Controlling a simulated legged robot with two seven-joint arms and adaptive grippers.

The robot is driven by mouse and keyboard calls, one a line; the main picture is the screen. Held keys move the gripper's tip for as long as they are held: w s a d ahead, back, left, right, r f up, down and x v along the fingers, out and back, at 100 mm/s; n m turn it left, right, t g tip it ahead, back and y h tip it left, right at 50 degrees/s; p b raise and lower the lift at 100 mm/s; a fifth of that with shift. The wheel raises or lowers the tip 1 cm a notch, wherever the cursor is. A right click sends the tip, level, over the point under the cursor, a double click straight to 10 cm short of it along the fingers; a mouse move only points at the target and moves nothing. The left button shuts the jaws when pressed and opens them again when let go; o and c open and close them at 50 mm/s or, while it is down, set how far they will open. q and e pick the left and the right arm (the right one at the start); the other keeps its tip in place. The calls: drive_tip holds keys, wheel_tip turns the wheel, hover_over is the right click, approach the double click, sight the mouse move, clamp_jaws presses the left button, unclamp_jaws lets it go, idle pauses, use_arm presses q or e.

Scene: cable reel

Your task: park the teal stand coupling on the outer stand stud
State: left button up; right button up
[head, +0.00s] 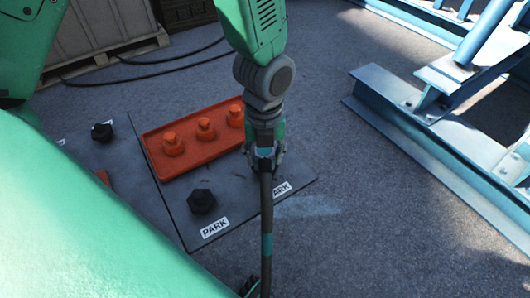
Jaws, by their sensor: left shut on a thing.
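My left gripper (264,150) points down over the right side of the dark stand plate. It is shut on the teal stand coupling (264,156), of which only a small teal part shows between the jaws. A dark cable (266,205) with a teal band hangs straight down below it. A black hex stud (202,201) stands beside a PARK label (215,228), left of the cable. A second PARK label (281,189) is partly covered by the cable; any stud there is hidden behind gripper and cable. I cannot tell which stud is the outer one. My right gripper is not in view.
An orange tray (152,143) with three orange pegs sits behind the near stud. Another black stud (102,132) stands on a plate at left. A blue steel frame (400,110) is at right, a crate (104,35) at back left. Open floor lies between plate and frame.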

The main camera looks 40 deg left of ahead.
use_arm(q)
drive_tip(key=o, duration=1.4)
drive_tip(key=shift+c, duration=0.2)
drive_tip(key=shift+r, duration=0.1)
wheel_tip(320, 180, up, 12)
